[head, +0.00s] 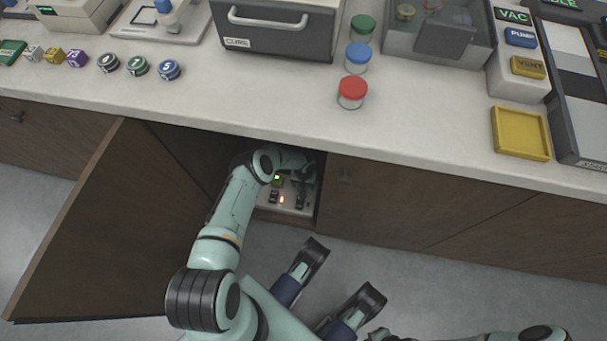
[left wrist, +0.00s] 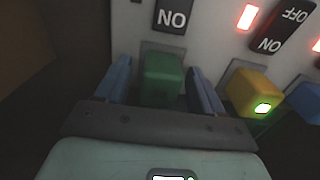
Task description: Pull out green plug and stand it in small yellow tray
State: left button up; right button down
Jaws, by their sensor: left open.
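The green plug (left wrist: 163,80) sits in the panel in the left wrist view, upright between the two blue fingers of my left gripper (left wrist: 160,88). The gripper is open, one finger on each side, and a gap shows to the right of the plug. In the head view my left arm reaches down into the open cabinet under the counter, where I cannot make out the green plug. The small yellow tray (head: 520,134) lies empty on the counter at the right.
A yellow plug (left wrist: 254,92) with a green light and a blue plug (left wrist: 299,103) sit right of the green one. The open cabinet door (head: 110,225) stands left of my arm. Colour-lidded jars (head: 352,92) stand on the counter.

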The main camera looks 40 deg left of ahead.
pick_arm(q)
grip_shut()
jog(key=shift+r, duration=0.15)
jog(key=shift+r+p, duration=1.5)
jog(key=shift+r, duration=0.25)
jog(key=shift+r+p, duration=0.75)
jog(key=shift+r, duration=0.35)
jog(key=shift+r, duration=0.1)
jog(key=shift+r+p, duration=1.15)
jog(key=shift+r, duration=0.75)
